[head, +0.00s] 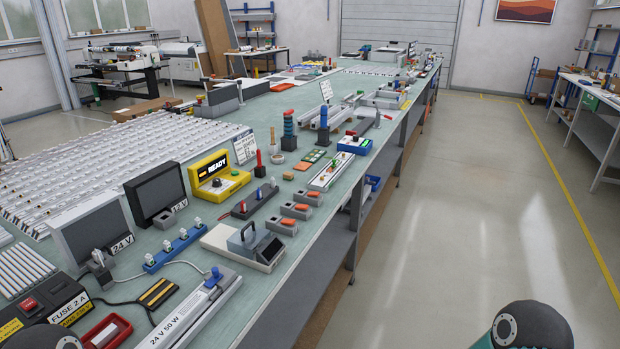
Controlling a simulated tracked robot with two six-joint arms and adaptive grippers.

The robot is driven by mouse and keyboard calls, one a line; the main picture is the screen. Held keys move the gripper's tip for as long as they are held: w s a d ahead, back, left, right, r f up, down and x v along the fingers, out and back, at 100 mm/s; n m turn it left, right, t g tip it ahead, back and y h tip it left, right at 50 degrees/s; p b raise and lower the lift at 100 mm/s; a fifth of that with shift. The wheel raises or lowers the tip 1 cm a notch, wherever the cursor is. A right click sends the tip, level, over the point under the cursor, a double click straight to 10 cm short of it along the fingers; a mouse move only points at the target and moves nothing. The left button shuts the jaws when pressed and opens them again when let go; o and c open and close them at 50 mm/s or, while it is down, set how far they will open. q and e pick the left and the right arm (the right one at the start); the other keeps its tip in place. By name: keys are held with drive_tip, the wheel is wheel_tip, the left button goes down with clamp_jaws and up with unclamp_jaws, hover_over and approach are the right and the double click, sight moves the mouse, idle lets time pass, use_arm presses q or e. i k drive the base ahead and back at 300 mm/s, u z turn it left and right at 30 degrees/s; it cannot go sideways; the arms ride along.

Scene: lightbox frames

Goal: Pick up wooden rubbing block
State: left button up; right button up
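I cannot make out for certain which thing is the wooden rubbing block. A small tan piece (288,176) lies on the long green-topped bench (215,212), too small to identify. A small round tan item (277,158) lies a little behind it. Several grey blocks with orange tops (296,210) sit near the bench's right edge. Neither of my grippers shows. Only a rounded part of my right arm shows at the bottom right, and a dark part of my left arm at the bottom left.
The bench is crowded: a yellow READY box (218,176), a handled grey-and-white device (250,245), a blue terminal strip (174,249), a black fuse box (40,303), a red tray (106,332) and a long 24 V lamp unit (190,312). Clear floor (470,200) lies to the right.

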sight(288, 176)
drive_tip(key=k, duration=1)
drive_tip(key=z, duration=0.95)
drive_tip(key=i, duration=2.85)
drive_tip(key=u, duration=0.85)
drive_tip(key=k, duration=0.8)
drive_tip(key=u, duration=0.1)
